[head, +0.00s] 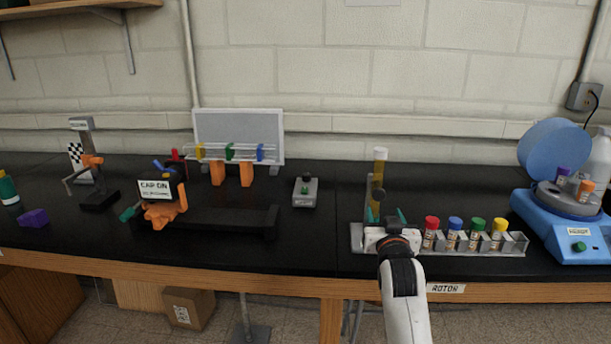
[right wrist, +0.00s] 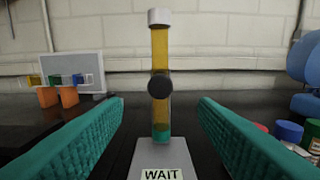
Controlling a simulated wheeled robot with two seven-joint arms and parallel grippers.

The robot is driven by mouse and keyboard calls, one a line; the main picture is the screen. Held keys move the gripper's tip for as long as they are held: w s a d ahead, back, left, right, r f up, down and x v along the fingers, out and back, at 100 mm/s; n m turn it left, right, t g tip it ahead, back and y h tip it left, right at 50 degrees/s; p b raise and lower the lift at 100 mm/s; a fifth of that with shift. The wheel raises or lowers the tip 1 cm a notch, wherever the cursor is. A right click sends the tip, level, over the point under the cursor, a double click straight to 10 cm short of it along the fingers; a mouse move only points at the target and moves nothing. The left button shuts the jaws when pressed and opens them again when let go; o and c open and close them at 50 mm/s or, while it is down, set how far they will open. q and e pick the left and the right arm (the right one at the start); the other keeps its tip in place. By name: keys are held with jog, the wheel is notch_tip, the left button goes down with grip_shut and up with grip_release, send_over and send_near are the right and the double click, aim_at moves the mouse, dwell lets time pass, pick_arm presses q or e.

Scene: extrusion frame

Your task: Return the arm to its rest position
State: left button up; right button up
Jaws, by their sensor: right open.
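My right gripper (head: 387,217) is at the front edge of the black bench, in front of a stand holding an upright tube (head: 379,168) of amber liquid. In the right wrist view its two teal fingers (right wrist: 160,132) are apart with nothing between them. The amber tube (right wrist: 160,60) stands beyond the fingertips, with a pale cap and a round black knob in front of it. A grey base with a WAIT label (right wrist: 161,175) lies below. My left gripper is not seen in the head view.
A rack (head: 478,247) with red, blue, green and yellow capped vials stands just right of my right gripper. A blue centrifuge (head: 570,238) with its lid up is at the far right. A CAP ON sign (head: 155,189) and a small grey box (head: 306,194) stand to the left.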

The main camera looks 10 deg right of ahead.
jog(key=s+a+f+n+g+y, duration=0.1)
jog(key=s+a+f+g, duration=0.15)
jog(key=s+f, duration=0.55)
jog(key=s+a+f+n+g+y, duration=0.2)
jog(key=s+f+g, duration=0.1)
jog(key=s+f, duration=0.5)
jog(key=s+a+f+n+g+y, duration=0.1)
jog(key=s+a+f+g, duration=0.15)
jog(key=s, duration=0.55)
jog(key=s+a+f+n+g+y, duration=0.1)
jog(key=s+a+f+g, duration=0.2)
jog(key=s, duration=0.5)
jog(key=s+a+f+n+g, duration=0.1)
jog(key=s+f+g, duration=0.25)
jog(key=s, duration=0.45)
jog(key=s+f+x, duration=0.1)
jog(key=s+x, duration=0.2)
jog(key=x, duration=1)
jog(key=s+x, duration=0.3)
jog(key=x, duration=0.9)
jog(key=s+d+f+g, duration=0.1)
jog(key=s+d+f, duration=0.1)
jog(key=s+f, duration=1.5)
jog(key=shift+d+g, duration=0.2)
jog(key=shift+g, duration=0.15)
